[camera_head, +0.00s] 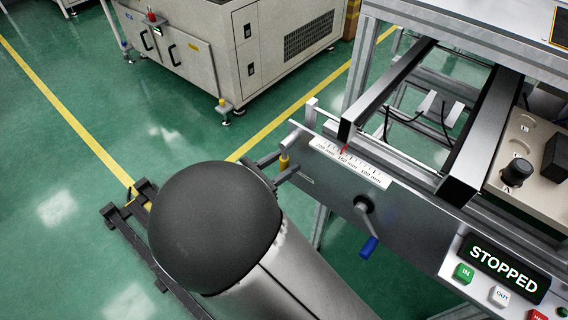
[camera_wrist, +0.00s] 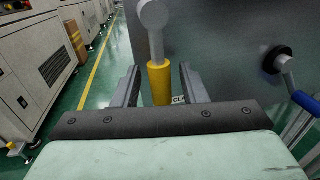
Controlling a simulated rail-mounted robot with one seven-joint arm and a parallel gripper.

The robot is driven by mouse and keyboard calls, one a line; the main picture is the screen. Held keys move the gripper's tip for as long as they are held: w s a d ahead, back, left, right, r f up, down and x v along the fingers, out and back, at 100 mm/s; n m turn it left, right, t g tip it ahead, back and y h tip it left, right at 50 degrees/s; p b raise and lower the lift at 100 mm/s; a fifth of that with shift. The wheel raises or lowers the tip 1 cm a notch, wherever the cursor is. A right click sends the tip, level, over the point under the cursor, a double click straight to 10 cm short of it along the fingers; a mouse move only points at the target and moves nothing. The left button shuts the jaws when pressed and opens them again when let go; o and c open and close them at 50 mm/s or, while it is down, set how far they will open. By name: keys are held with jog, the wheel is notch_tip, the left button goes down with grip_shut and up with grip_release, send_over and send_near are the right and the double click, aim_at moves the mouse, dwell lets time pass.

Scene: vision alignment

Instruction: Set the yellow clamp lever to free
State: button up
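The yellow clamp lever (camera_head: 284,164) is at the left end of the grey front panel in the head view. In the wrist view the lever's yellow grip (camera_wrist: 160,84) hangs down from a grey arm with a round pivot (camera_wrist: 153,14). My gripper (camera_wrist: 160,80) is open, with one finger on each side of the yellow grip and a small gap on both sides. In the head view my gripper (camera_head: 275,168) reaches the panel's left end, partly hidden behind my dark wrist. A label beginning "CL" (camera_wrist: 178,99) is partly hidden by the right finger.
A crank with a blue handle (camera_head: 369,245) sits on the panel, right of the lever, below a millimetre scale (camera_head: 350,162). A sign (camera_head: 503,268) reads STOPPED above several buttons. Two rails (camera_head: 480,140) run back from the panel.

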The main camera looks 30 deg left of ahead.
jog(key=shift+w+d, duration=0.15)
jog(key=shift+w, duration=0.2)
grip_shut()
